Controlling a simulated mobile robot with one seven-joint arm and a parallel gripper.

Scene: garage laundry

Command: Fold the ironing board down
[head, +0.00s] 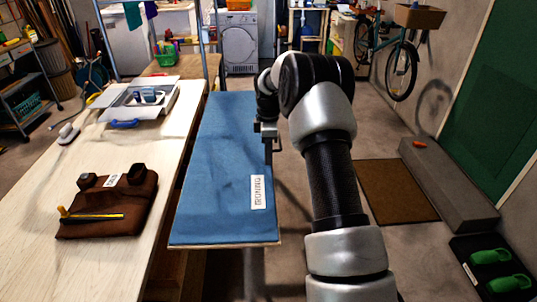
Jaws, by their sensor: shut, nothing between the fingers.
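The ironing board (222,175) has a flat blue top with a white label and stands level and unfolded, just right of the pale wooden workbench. Part of a support leg shows under its near end; the rest of its legs are hidden. My gripper (268,150) is at the board's right edge, around the middle of its length, pointing down with its fingers shut and empty. I cannot tell whether it touches the board.
The workbench (110,200) holds a brown tool bag (108,207) and an open box (143,99). A brown mat (393,190), a grey step (448,186) and green clogs (491,256) lie at right. A bicycle (388,55) is at the back right. Floor beyond my arm is clear.

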